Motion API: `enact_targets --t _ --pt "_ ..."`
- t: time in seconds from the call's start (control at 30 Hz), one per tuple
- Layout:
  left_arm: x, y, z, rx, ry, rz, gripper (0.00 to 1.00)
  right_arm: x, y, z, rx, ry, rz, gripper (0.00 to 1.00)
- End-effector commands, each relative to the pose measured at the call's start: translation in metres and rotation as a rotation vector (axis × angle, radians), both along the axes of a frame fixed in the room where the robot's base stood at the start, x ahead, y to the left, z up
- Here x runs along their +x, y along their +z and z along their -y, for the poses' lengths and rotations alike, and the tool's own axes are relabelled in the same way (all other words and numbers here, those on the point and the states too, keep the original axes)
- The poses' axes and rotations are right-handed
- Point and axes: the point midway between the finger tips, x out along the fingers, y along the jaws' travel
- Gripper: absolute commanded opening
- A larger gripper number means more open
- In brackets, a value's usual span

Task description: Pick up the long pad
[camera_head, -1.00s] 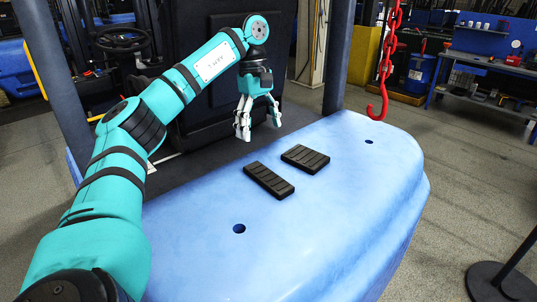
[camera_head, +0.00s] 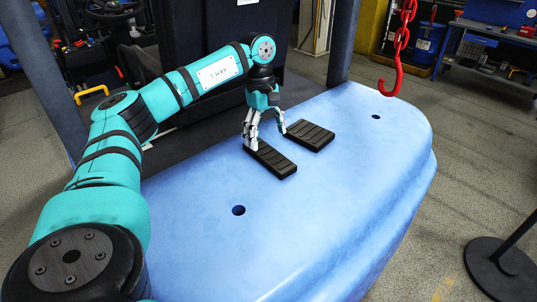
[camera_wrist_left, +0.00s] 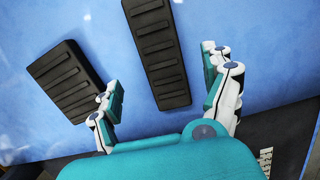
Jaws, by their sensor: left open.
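The long pad (camera_head: 272,161) is black, narrow and ribbed, lying flat on the blue counterweight (camera_head: 330,200). A wider black ribbed pad (camera_head: 310,136) lies to its right in the head view. My left gripper (camera_head: 266,134) is open and points down at the long pad's far end. In the left wrist view, the long pad (camera_wrist_left: 157,50) shows between the two spread fingers, and the wider pad (camera_wrist_left: 66,78) lies left of it, its lower corner close to the left finger. I cannot tell whether the fingers touch either pad. My right gripper is out of view.
A red hook on a chain (camera_head: 391,80) hangs over the counterweight's far right. The counterweight has a hole (camera_head: 238,210) at front left and another (camera_head: 376,117) at right. A dark post (camera_head: 341,40) rises behind it. Its front surface is clear.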

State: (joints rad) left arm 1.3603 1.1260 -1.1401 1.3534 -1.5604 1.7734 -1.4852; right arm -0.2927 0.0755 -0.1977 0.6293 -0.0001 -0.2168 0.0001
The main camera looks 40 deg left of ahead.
Motion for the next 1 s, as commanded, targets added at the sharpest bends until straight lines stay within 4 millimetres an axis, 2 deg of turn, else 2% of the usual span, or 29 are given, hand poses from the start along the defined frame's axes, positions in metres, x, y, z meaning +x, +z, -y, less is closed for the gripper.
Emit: enact_targets --t 0.13,0.23,0.4,0.67,1.0 --pt "-0.003 -0.012 0.002 0.001 0.000 -0.005 0.83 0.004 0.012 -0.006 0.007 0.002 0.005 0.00" --pt "-0.005 -0.026 0.006 0.001 0.000 -0.005 0.83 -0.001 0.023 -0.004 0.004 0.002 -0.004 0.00" --pt "-0.005 -0.048 0.009 -0.001 0.001 -0.003 0.83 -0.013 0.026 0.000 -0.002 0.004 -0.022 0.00" --pt "-0.004 -0.052 0.009 0.000 0.000 0.000 0.83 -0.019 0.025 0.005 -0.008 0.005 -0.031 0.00" --pt "-0.004 -0.052 0.009 0.000 0.001 0.000 0.40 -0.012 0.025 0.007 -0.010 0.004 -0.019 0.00"
